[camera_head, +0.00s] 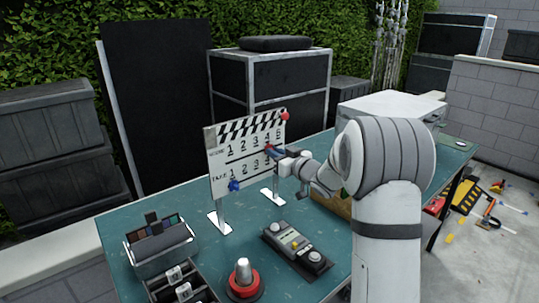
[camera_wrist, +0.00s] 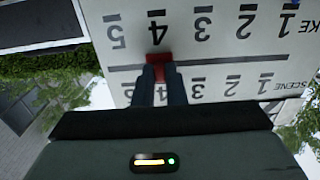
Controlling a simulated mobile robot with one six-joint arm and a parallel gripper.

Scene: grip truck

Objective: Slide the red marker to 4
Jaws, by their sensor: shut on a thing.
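The white slate board (camera_head: 222,187) stands upright on two feet on the table, with a SCENE row above a TAKE row of numbers. The wrist view shows the board (camera_wrist: 285,48) upside down. The red marker (camera_wrist: 158,58) sits on the line between the two rows, in line with the 4 of the TAKE row. My gripper (camera_wrist: 160,74) is shut on it; the fingers hide part of the marker and the SCENE number behind them. In the head view my gripper (camera_head: 274,151) reaches the board's right side. A blue marker (camera_head: 234,185) is low at the board's left.
Black cases (camera_head: 270,75) stand behind. A red knob (camera_head: 284,116) tops the board's right corner.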

